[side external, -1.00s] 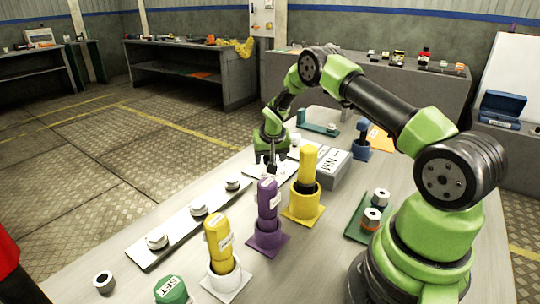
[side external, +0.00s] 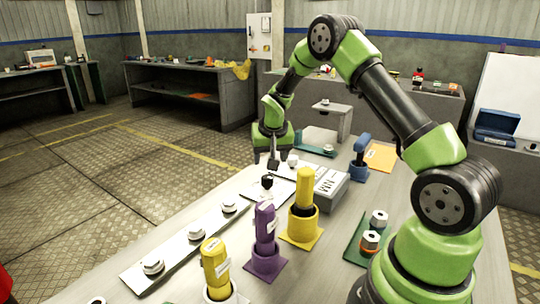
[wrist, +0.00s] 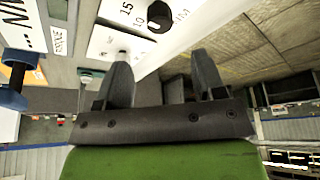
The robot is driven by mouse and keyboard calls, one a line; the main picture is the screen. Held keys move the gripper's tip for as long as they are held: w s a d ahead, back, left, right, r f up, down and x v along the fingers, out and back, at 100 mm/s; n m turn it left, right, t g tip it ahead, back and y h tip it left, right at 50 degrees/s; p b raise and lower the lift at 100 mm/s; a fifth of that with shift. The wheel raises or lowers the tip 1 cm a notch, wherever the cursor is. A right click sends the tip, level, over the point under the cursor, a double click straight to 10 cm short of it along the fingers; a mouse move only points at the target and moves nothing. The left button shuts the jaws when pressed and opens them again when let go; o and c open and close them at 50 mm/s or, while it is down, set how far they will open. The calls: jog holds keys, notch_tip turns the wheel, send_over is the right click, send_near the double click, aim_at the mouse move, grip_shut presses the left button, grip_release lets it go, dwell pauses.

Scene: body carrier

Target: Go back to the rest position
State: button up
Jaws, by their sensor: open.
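My gripper (side external: 273,160) is open and empty, pointing down in the air above the far end of the bench. Its two dark fingers stand apart in the wrist view (wrist: 163,75). A black-topped knob (side external: 267,181) stands upright on a white plate below the fingertips, clear of them. In the wrist view the knob (wrist: 160,16) sits on the plate beside printed numbers, beyond the fingers. My arm is bent high above the bench.
Near the arm stand a yellow tool in a yellow holder (side external: 301,230), a purple tool in a purple holder (side external: 266,258), a blue tool (side external: 360,150) and a grey labelled box (side external: 325,182). A white strip (side external: 178,250) carries several nuts. A green tray (side external: 356,252) holds two nuts.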

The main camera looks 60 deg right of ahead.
jog(key=s+a+r+n+t+y, duration=0.1)
jog(key=s+a+r, duration=0.3)
jog(key=a+r, duration=0.3)
jog(key=s+a+r+n+t, duration=0.1)
jog(key=s+a+r, duration=0.3)
jog(key=r, duration=0.5)
jog(key=s+a+r+n+t+y, duration=0.1)
jog(key=s+a+r+y, duration=0.1)
jog(key=s+a, duration=0.3)
jog(key=s+a+r+n+t+y, duration=0.1)
jog(key=s+a+n+y, duration=0.1)
jog(key=s+a, duration=0.4)
jog(key=s, duration=0.4)
jog(key=shift+s+r, duration=0.35)
